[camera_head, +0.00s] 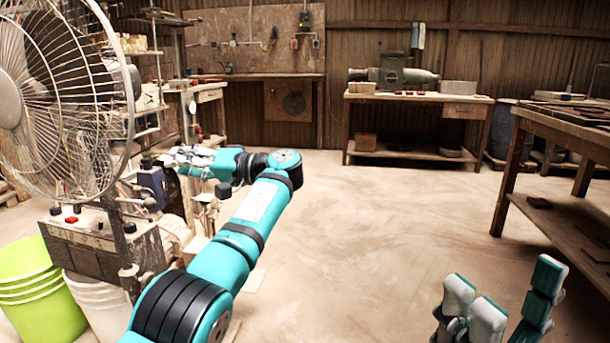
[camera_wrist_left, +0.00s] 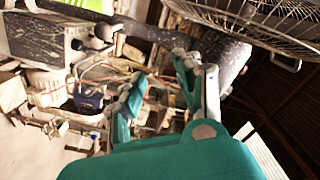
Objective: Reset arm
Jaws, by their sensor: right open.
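My left arm enters the head view from the bottom left and bends at the elbow, with its forearm pointing left. My left gripper (camera_head: 182,160) is beside the cluttered bench with the fan, partly lost among the clutter. In the left wrist view its two teal and grey fingers (camera_wrist_left: 160,92) stand apart, with nothing seen held between them. My right gripper (camera_head: 498,312) shows at the lower right of the head view, fingers up, spread and empty over the floor. The rest of my right arm is out of view.
A large fan (camera_head: 65,100) stands close on the left above a control box (camera_head: 105,248) with buttons. A green bucket (camera_head: 27,290) and a white bucket (camera_head: 100,305) are below. A workbench (camera_head: 570,128) stands at right. The middle floor is clear.

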